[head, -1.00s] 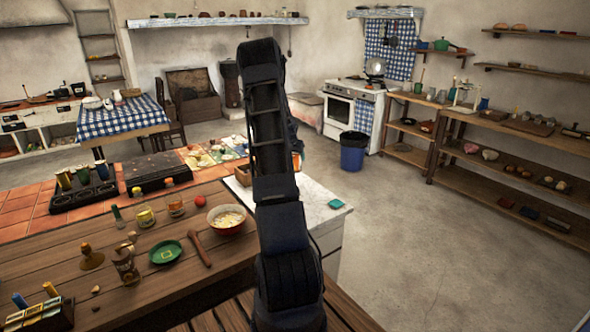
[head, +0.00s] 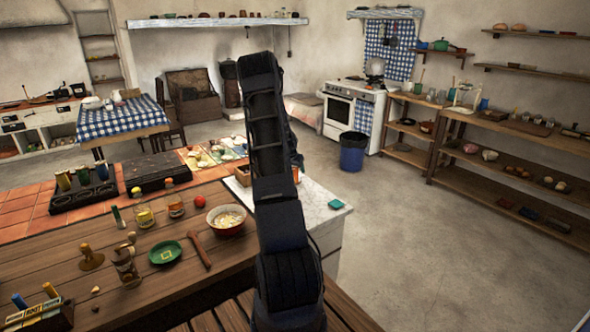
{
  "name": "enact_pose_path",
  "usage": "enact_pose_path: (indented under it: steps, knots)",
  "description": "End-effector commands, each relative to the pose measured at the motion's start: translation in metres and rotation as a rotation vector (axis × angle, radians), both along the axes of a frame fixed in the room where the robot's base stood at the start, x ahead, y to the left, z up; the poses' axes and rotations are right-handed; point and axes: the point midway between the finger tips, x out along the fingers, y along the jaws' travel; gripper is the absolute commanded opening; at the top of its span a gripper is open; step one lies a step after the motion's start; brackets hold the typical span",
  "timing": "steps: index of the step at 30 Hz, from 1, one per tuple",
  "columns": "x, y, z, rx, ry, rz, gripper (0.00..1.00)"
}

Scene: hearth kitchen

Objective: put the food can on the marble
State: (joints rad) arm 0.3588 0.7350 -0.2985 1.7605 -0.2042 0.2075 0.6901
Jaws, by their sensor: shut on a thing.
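The marble (head: 326,212) is a pale slab at the right end of the wooden counter, partly covered by my arm. A small teal item (head: 336,204) lies near its right edge. My arm rises in front of the slab and bends over at the top; its far end, with my gripper, is hidden behind my own links. I cannot make out a food can for certain; one may be hidden behind the arm. Two small jar-like containers, one yellow (head: 144,217) and one orange-brown (head: 176,206), stand on the wooden counter to the left.
A bowl (head: 227,220), a rolling-pin-like stick (head: 199,250), a green dish (head: 164,252) and a glass-like container (head: 125,265) stand or lie on the wood. A red ball-like item (head: 200,202) sits behind the bowl. The marble's front right part looks clear. Floor to the right is open.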

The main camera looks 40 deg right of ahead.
Motion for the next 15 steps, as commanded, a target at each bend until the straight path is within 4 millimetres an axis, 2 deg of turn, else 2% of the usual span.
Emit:
enact_pose_path:
  steps: [3,4,6,15]
  knots:
    - [0.0001,-0.0002,-0.0024,0.000,0.000,0.000,0.27]
    - [-0.0002,0.0000,-0.0025,0.000,0.000,0.000,0.70]
    - [-0.0001,0.0000,-0.0023,0.000,0.000,0.000,0.84]
    - [-0.0001,0.0000,-0.0017,0.000,0.000,0.000,0.86]
